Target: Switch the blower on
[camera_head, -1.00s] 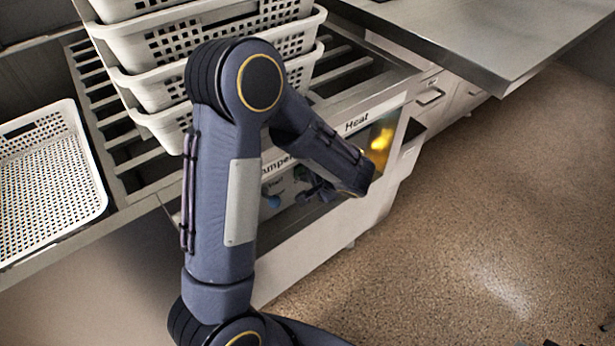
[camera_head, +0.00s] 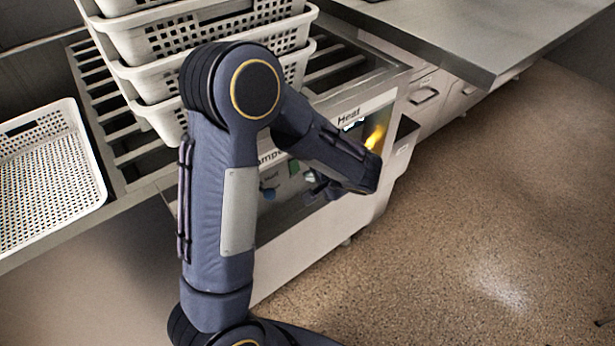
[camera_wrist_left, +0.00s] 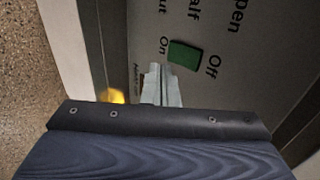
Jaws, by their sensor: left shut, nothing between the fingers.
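A green switch (camera_wrist_left: 186,54) sits on the grey control panel (camera_wrist_left: 235,80) between the words "On" and "Off" in the left wrist view. A green patch, likely the same switch, shows in the head view (camera_head: 294,168). I cannot tell from these frames which way it is set. My left gripper (camera_wrist_left: 161,75) is shut and empty, its fingertips close beside the switch on the "On" side. I cannot tell whether they touch the panel. In the head view the left gripper (camera_head: 316,188) is in front of the panel, partly hidden by my forearm. My right gripper is out of view.
A blue knob (camera_head: 270,194) is on the panel left of my gripper. An amber glow (camera_head: 375,136) shows at the panel's right, under the "Heat" label. White perforated baskets (camera_head: 165,82) are stacked above on the slatted rack. Another basket (camera_head: 45,185) stands at left. Open floor lies right.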

